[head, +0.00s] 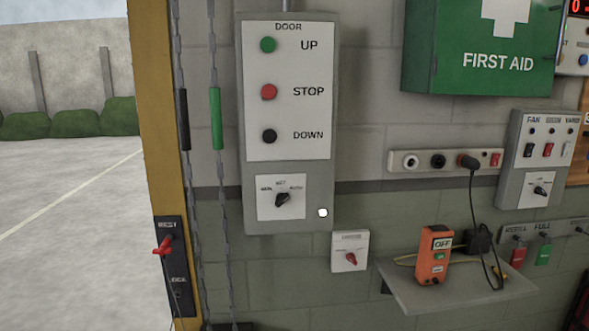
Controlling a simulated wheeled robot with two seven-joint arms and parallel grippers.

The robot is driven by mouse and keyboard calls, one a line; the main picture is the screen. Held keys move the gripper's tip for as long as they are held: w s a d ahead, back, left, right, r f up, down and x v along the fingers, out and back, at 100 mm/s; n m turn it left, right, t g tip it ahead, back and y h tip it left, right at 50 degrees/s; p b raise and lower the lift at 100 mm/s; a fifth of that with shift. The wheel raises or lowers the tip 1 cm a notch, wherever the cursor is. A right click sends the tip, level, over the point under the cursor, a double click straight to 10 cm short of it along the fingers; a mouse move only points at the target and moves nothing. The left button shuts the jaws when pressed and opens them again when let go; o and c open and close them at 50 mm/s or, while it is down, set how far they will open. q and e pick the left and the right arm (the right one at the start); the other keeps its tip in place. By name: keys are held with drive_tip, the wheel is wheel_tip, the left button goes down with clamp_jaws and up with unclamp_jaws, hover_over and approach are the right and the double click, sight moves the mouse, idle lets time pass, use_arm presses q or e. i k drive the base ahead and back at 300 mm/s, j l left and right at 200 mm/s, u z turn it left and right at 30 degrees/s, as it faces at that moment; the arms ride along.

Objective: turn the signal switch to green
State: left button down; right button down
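No label reading "signal" is legible, so I cannot tell which switch is the signal switch. A small white plate with a red rotary knob (350,259) is on the wall below the door panel; its label is too blurred to read. A black selector knob (283,199) sits on the lower white plate of the door panel (328,120), its labels blurred. Another black knob (540,190) is on the grey fan panel (518,180) at the right. Neither of my grippers is in view.
A shelf (455,292) holds an orange handset (434,256) and a black plug with cables. Chains (205,230) hang left of the door panel, beside a yellow post (160,120) with a red lever (163,246). A green first aid box (430,60) juts out above.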

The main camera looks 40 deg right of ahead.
sight(539, 190)
drive_tip(key=z, duration=2.55)
drive_tip(key=k, duration=0.3)
